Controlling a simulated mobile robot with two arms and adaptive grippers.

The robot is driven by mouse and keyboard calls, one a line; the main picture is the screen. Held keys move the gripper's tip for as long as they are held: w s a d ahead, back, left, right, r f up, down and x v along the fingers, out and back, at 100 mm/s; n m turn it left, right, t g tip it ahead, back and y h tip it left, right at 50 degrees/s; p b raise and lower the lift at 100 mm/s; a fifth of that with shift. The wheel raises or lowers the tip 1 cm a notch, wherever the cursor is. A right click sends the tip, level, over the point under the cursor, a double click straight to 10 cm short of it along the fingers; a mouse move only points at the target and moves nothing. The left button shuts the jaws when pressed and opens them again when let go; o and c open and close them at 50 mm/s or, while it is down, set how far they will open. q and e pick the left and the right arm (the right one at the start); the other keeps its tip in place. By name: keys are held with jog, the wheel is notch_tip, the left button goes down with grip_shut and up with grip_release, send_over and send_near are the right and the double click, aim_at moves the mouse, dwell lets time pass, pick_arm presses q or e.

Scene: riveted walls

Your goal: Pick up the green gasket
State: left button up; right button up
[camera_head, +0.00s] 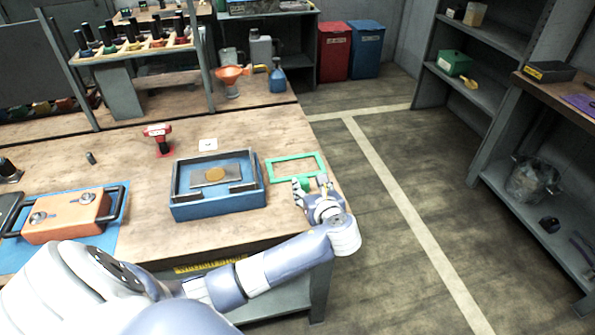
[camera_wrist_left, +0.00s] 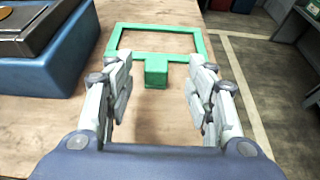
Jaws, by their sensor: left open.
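The green gasket (camera_head: 296,158) is a flat rectangular frame on the wooden table, near its right edge and beside the blue tray. In the left wrist view the gasket (camera_wrist_left: 118,40) has a green block-like tab (camera_wrist_left: 156,72) on its near side. My left gripper (camera_head: 312,183) is at the near side of the gasket. In the left wrist view my left gripper (camera_wrist_left: 158,75) is open, with the tab between and slightly beyond its two fingers. No contact with the fingers shows. My right gripper is not in view.
A blue tray (camera_head: 218,205) with a grey part and yellow disc stands left of the gasket. An orange box (camera_head: 65,222) sits farther left. A red-handled tool (camera_head: 160,139) stands behind. The wooden table (camera_head: 125,165) ends just right of the gasket, with open floor beyond.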

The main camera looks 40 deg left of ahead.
aim_at(304, 181)
pick_arm(q)
jog(key=shift+w+a+f, duration=0.25)
jog(key=shift+w+a, duration=0.15)
jog(key=shift+a, duration=0.15)
jog(key=x, duration=0.4)
jog(key=shift+s+a+f+p, duration=0.1)
jog(key=shift+a+f+p, duration=0.1)
jog(key=shift+p, duration=0.1)
jog(key=shift+a+f, duration=0.15)
jog(key=shift+a, duration=0.05)
jog(key=shift+w+a+f, duration=0.1)
jog(key=shift+w, duration=0.2)
jog(key=shift+c, duration=1.1)
jog(key=c, duration=0.9)
jog(key=shift+c, duration=0.2)
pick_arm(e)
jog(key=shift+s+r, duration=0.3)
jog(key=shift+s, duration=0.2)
